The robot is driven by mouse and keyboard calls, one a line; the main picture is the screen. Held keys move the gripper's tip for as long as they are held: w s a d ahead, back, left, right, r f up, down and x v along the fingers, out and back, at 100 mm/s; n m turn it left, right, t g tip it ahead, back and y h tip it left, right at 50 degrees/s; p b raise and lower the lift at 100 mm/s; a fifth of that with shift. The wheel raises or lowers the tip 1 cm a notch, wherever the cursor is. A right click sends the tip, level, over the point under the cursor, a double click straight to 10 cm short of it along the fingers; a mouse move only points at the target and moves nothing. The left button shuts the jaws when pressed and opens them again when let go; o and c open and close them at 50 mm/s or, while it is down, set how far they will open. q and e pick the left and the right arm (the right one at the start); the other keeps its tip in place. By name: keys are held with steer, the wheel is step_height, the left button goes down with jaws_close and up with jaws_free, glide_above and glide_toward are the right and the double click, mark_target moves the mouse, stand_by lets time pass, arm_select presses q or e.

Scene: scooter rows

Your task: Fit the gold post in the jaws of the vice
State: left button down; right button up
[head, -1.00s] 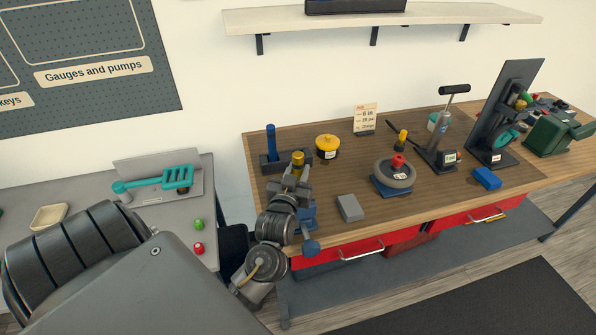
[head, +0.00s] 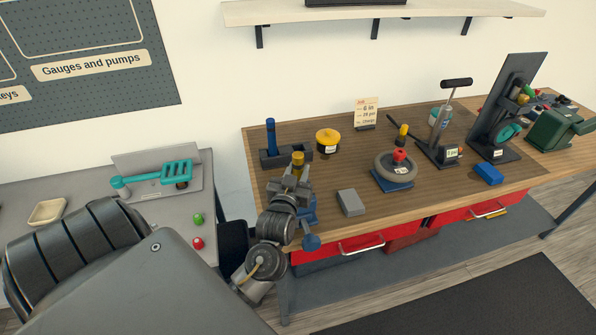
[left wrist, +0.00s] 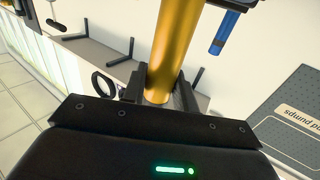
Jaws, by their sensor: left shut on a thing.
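A blue fixture (head: 309,209) with a round knob (head: 311,242), which looks like the vice, sits at the bench's front edge just behind and right of my left wrist. My arm hides much of it, and I cannot see its jaws. My right gripper is not in view.
A dark holder (head: 270,159) with a blue post stands behind the gripper. A yellow round container (head: 328,140), a grey block (head: 350,202) and a wheel on a blue base (head: 395,168) are to the right. Bare bench top lies between them.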

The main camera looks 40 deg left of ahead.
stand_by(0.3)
arm_select(q)
steer(key=c, duration=1)
jaws_free()
steer(key=shift+f, duration=0.1)
steer(key=shift+b+v, duration=1.55)
steer(key=shift+v, duration=3.95)
